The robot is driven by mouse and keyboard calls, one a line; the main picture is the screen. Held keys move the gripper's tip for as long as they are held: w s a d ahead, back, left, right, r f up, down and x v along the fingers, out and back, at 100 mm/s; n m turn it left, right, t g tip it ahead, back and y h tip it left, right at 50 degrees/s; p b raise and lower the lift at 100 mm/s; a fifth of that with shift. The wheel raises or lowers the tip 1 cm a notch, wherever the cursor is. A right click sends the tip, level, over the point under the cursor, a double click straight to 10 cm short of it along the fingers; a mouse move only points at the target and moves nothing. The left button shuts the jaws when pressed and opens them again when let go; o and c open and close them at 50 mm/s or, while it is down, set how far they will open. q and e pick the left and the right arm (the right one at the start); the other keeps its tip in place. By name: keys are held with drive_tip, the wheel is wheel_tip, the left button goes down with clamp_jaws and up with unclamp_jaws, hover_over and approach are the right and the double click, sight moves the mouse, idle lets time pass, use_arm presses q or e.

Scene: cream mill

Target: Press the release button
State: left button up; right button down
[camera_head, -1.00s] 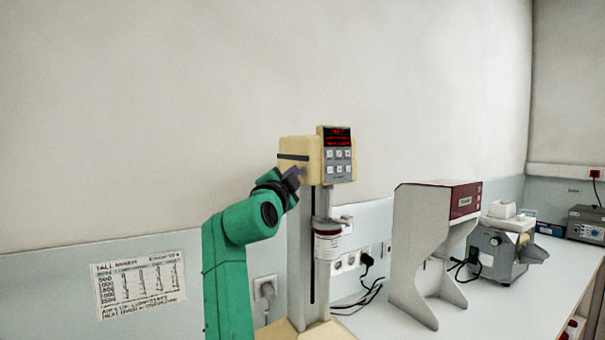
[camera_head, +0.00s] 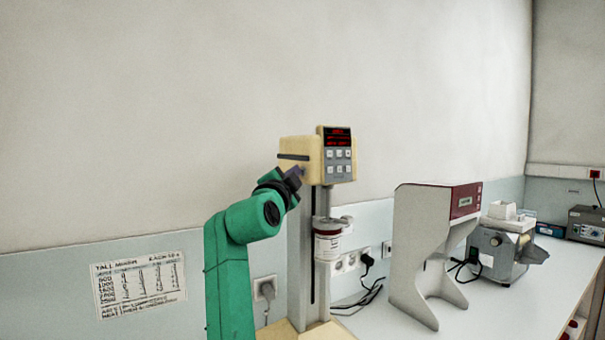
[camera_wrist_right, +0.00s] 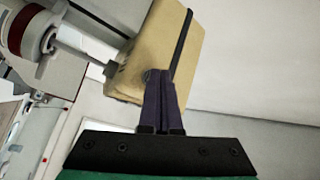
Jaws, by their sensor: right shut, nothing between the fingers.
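The cream mixer head (camera_head: 300,155) sits on a grey column, with a grey keypad and red display (camera_head: 337,143) on its front. My right gripper (camera_head: 294,174) is at the lower left side of the head, its purple fingers shut and empty. In the right wrist view the fingers (camera_wrist_right: 160,82) point at the cream housing (camera_wrist_right: 158,50). A small dark round button (camera_wrist_right: 148,76) shows right at the fingertips; I cannot tell whether they touch it or how far it is pressed. My left gripper is out of view.
A grey stand with a red panel (camera_head: 465,201) and a grey machine (camera_head: 497,252) stand to the right. Black cables lie behind on the bench.

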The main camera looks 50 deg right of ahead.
drive_tip(key=shift+w+a, duration=0.2)
drive_tip(key=shift+a, duration=0.35)
drive_tip(key=a, duration=0.1)
drive_tip(key=w+a, duration=0.1)
drive_tip(key=a, duration=0.1)
drive_tip(key=a+b, duration=0.1)
drive_tip(key=shift+w+a, duration=0.25)
drive_tip(key=shift+a, duration=0.15)
idle(0.6)
